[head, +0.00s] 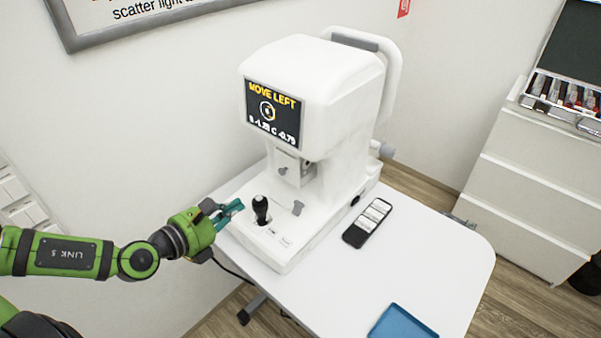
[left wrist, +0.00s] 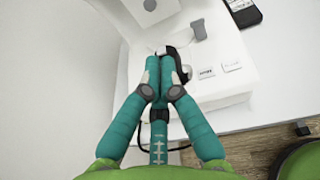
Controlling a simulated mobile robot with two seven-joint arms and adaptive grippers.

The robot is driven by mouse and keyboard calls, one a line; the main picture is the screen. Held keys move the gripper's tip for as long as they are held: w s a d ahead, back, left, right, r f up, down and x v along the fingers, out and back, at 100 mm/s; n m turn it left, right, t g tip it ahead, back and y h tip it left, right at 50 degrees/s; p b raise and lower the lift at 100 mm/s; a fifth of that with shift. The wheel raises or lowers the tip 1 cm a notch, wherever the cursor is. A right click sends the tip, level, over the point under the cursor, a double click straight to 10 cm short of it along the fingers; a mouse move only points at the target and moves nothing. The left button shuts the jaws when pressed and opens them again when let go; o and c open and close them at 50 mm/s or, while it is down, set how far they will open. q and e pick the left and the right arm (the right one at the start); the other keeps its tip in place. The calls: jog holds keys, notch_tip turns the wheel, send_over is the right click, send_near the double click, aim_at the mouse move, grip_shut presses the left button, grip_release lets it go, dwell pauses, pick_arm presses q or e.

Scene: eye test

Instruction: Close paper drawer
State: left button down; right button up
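The white eye-test machine (head: 335,85) stands on a white table, its screen reading "MOVE LEFT". I cannot make out an open paper drawer on it; the machine's far sides are hidden. My left gripper (head: 236,207) is at the left front edge of the machine's base, just left of the black joystick (head: 260,208). In the left wrist view the teal fingers of the gripper (left wrist: 160,62) are together with nothing visible between them. The joystick (left wrist: 182,38) shows just beyond the fingertips; I cannot tell whether they touch it. My right gripper is not in view.
A black handheld device (head: 368,222) lies on the white table (head: 440,250) right of the machine. A blue tray (head: 402,322) lies near the front edge. A white drawer cabinet (head: 530,180) stands at the right, with an open case on top. A wall is close on the left.

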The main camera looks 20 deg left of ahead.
pick_arm(q)
jog(key=p, duration=0.4)
send_near(288, 174)
jog(key=w, duration=0.2)
jog(key=shift+w+d+f, duration=0.25)
jog(key=shift+w+d, duration=0.05)
jog(key=shift+w, duration=0.2)
jog(key=shift+w+d+f, duration=0.25)
jog(key=shift+w+f, duration=0.05)
jog(key=shift+w, duration=0.2)
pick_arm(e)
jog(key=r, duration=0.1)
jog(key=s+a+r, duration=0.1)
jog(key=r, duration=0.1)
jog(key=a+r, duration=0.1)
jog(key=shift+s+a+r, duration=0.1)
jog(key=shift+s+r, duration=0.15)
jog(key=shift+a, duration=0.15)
